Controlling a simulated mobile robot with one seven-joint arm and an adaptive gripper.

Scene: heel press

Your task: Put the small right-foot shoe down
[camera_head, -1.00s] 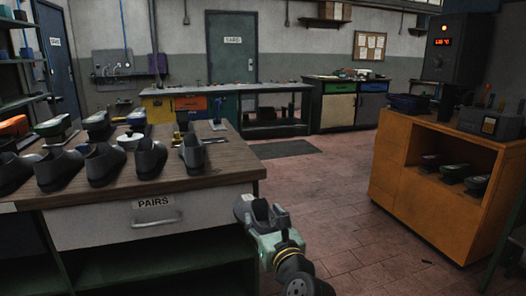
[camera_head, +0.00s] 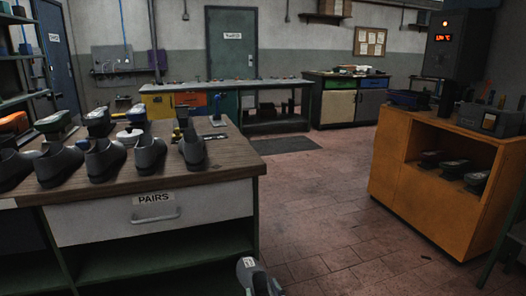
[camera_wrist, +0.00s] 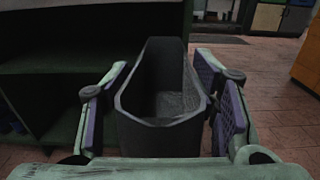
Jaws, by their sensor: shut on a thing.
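My gripper (camera_wrist: 162,88) is shut on a dark grey open-topped shoe (camera_wrist: 158,138), with a purple pad on each side of it. In the wrist view I look down into its hollow opening. In the head view, only the top of my gripper (camera_head: 256,274) shows at the bottom edge, in front of the bench, and most of it is cut off. Several grey shoes stand in a row on the wooden bench top (camera_head: 225,158), including one near its right end (camera_head: 192,150). I cannot tell left-foot from right-foot shoes here.
The bench has a drawer marked PAIRS (camera_head: 155,212) and a dark green open shelf (camera_head: 160,262) below. An orange cabinet (camera_head: 395,165) with dark items on its shelf stands at the right. The reddish tiled floor (camera_head: 315,210) between them is clear.

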